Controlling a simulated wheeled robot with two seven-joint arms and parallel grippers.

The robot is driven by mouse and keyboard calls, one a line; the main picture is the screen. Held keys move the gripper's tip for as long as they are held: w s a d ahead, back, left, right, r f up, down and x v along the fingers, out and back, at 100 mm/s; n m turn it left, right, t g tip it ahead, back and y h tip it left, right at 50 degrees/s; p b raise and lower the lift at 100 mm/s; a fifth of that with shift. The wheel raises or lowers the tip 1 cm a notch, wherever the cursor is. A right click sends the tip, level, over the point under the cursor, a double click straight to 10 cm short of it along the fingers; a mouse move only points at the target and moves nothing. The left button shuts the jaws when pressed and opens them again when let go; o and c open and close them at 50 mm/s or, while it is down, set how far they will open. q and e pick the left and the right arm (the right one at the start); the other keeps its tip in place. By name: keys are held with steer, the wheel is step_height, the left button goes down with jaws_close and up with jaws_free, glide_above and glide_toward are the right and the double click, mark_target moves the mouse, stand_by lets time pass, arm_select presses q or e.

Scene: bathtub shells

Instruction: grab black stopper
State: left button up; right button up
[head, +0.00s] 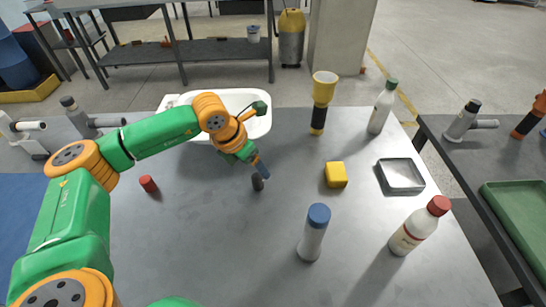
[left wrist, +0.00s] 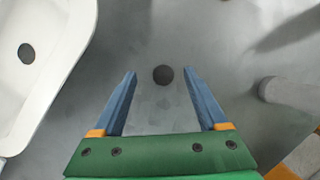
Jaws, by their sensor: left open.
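The black stopper (head: 258,182) stands on the grey table near its middle. In the left wrist view it shows as a dark round top (left wrist: 163,75). My left gripper (head: 262,168) is open above the stopper and points down. In the left wrist view its two blue fingers (left wrist: 160,73) are spread, with the stopper between the lines of their tips and not touching either. The white bathtub shell (head: 256,126) lies behind the gripper, partly hidden by my left arm. A dark round spot (left wrist: 26,53) shows on its floor. My right gripper is not in view.
A red cylinder (head: 148,184) lies left of the stopper. A yellow block (head: 336,175), a blue-capped bottle (head: 313,236), a red-capped bottle (head: 415,228), a metal tray (head: 418,187) and a yellow flashlight (head: 322,92) stand to the right.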

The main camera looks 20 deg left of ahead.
mark_target(256, 178)
arm_select(q)
steer(key=shift+w+d+f, duration=0.1)
steer(key=shift+w+f, duration=0.05)
steer(key=f+p, duration=0.1)
steer(key=s+f+p, duration=0.1)
steer(key=f, duration=0.1)
steer(key=shift+s+f, duration=0.15)
steer(key=shift+f, duration=0.05)
steer(key=x, duration=0.2)
steer(key=shift+w+f, duration=0.3)
steer(key=shift+f, duration=0.05)
steer(key=shift+w+f, duration=0.1)
steer(key=shift+w, duration=0.05)
steer(key=c, duration=0.7)
jaws_close()
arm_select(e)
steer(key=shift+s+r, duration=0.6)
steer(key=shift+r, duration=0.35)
